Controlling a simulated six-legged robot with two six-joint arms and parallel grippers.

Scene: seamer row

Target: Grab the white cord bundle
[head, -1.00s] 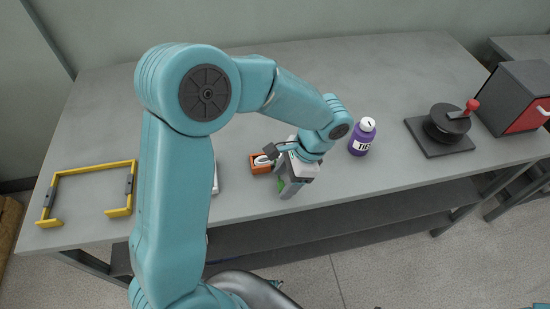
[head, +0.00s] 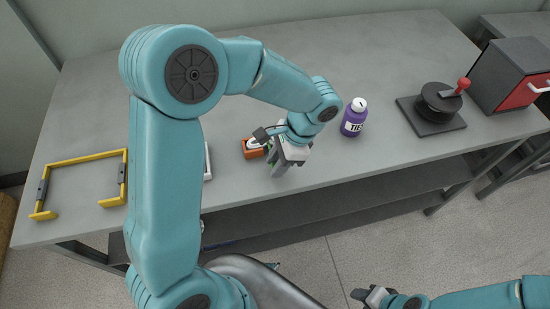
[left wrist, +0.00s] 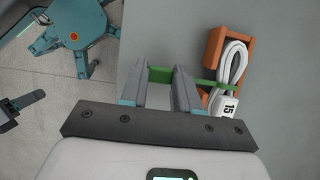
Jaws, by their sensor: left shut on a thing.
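The white cord bundle (left wrist: 231,64) lies looped in an orange holder (left wrist: 213,50) on the bench, with a white tag marked 15 and a green band around it. The holder also shows in the head view (head: 249,153), with a little of the white cord. My left gripper (left wrist: 160,74) is beside the bundle, its fingers closed on a green piece that appears to belong to the green band. In the head view the left gripper (head: 278,168) partly hides this spot. My right gripper (head: 372,297) is low in the head view, away from the bench; its jaws are unclear.
A purple bottle (head: 353,120) stands to the right of the left gripper. Farther right are a black round device with a red knob (head: 438,103) and a dark box with a red front (head: 510,78). A yellow frame (head: 83,160) lies left. The back of the bench is clear.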

